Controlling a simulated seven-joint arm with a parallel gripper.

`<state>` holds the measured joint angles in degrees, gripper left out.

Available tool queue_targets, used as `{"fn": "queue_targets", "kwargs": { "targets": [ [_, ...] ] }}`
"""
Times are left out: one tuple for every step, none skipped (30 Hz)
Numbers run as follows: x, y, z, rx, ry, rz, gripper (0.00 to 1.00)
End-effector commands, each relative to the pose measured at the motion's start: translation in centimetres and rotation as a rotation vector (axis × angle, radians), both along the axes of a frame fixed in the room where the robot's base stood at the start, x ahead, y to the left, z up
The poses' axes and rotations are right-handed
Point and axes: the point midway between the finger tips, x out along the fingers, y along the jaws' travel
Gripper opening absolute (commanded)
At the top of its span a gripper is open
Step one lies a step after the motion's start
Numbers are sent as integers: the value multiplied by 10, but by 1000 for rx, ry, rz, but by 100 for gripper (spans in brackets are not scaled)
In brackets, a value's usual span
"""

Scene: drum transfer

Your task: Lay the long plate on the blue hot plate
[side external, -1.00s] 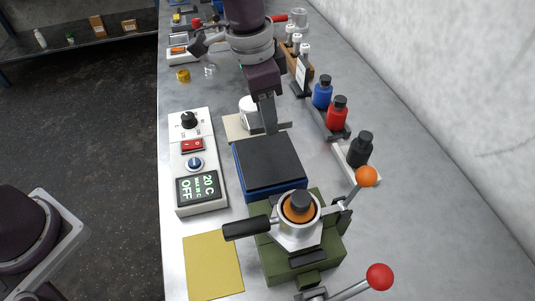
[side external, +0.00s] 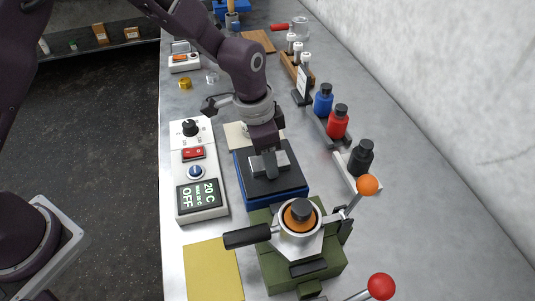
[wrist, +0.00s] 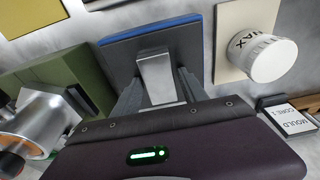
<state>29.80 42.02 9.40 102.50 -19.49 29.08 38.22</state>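The blue hot plate (side external: 270,193) has a dark grey top and a blue rim, and lies mid-bench. Its rim also shows in the wrist view (wrist: 160,29). The long plate (wrist: 154,72) is a bare silver-grey bar between my fingers in the wrist view.
A control box (side external: 200,172) reading OFF and 20 C stands left of the hot plate. A green press (side external: 300,262) with an orange-knobbed lever stands in front. A white wax jar (wrist: 270,58) sits behind. Blue (side external: 323,99), red (side external: 338,122) and black (side external: 361,157) bottles stand right.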

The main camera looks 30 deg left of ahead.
Motion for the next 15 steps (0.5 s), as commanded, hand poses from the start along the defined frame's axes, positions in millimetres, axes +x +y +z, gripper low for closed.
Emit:
{"fn": "queue_targets", "kwargs": {
  "targets": [
    [-1,-1,0,-1,2,-1,61],
    [-1,-1,0,-1,2,-1,61],
    [-1,-1,0,-1,3,-1,61],
    [-1,-1,0,-1,3,-1,61],
    [-1,-1,0,-1,3,-1,61],
    [-1,-1,0,-1,3,-1,61],
    [-1,-1,0,-1,3,-1,61],
    [-1,-1,1,-1,3,-1,61],
    [-1,-1,4,-2,2,-1,61],
    [-1,-1,8,-2,1,-1,61],
    [-1,0,13,-3,0,-2,61],
    [-2,0,22,-3,-2,-1,61],
    [-3,1,31,-3,-2,-1,61],
    [-4,2,39,-3,-4,-2,61],
    [-4,3,51,-4,-4,-2,61]
  ]
}}
